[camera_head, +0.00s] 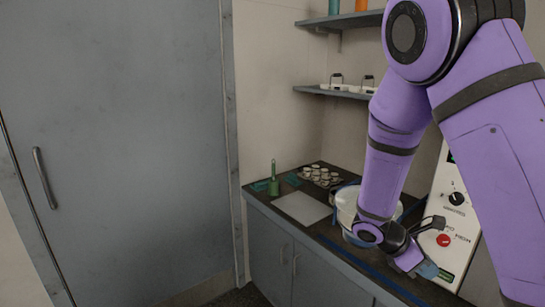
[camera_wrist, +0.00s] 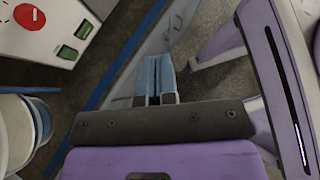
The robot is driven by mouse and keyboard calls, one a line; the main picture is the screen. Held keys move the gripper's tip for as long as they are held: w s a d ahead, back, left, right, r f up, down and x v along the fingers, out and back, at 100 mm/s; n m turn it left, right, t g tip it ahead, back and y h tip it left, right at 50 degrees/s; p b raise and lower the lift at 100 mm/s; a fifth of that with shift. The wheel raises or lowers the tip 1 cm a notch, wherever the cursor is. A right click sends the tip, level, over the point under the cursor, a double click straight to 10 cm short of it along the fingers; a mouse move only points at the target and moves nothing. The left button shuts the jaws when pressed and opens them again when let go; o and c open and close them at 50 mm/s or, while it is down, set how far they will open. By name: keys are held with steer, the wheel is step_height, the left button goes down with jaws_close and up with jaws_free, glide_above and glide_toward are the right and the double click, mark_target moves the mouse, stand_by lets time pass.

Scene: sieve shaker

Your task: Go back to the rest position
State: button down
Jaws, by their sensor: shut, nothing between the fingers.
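My gripper (camera_head: 428,271) is at the lower right of the head view, low beside the counter's front edge. In the wrist view my gripper (camera_wrist: 155,76) shows two blue-grey fingers pressed together, with nothing between them. My purple arm reaches down from the upper right and hides part of the counter. The shaker's white control panel (camera_head: 458,215), with a red button and a black knob, stands behind the gripper. A white round vessel (camera_head: 347,203) is partly hidden by my arm.
The dark counter (camera_head: 324,226) has a blue strip along its front. On it are a white sheet (camera_head: 301,208), a green bottle-like item (camera_head: 274,180) and a tray of small cups (camera_head: 320,176). Two shelves (camera_head: 345,92) hang above. A grey door (camera_head: 120,150) fills the left.

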steer(key=s+a+r+m+t+y, duration=0.2)
steer(key=s+r+m+t+y, duration=0.2)
steer(key=s+r+m, duration=0.4)
steer(key=s+a+r+m+t+y, duration=0.3)
steer(key=s+r+m+y, duration=0.3)
steer(key=r, duration=1.2)
steer(key=s+m+t, duration=0.1)
steer(key=s+m, duration=0.1)
steer(key=s, duration=0.2)
steer(key=shift+a+t, duration=0.2)
steer(key=shift+t, duration=0.1)
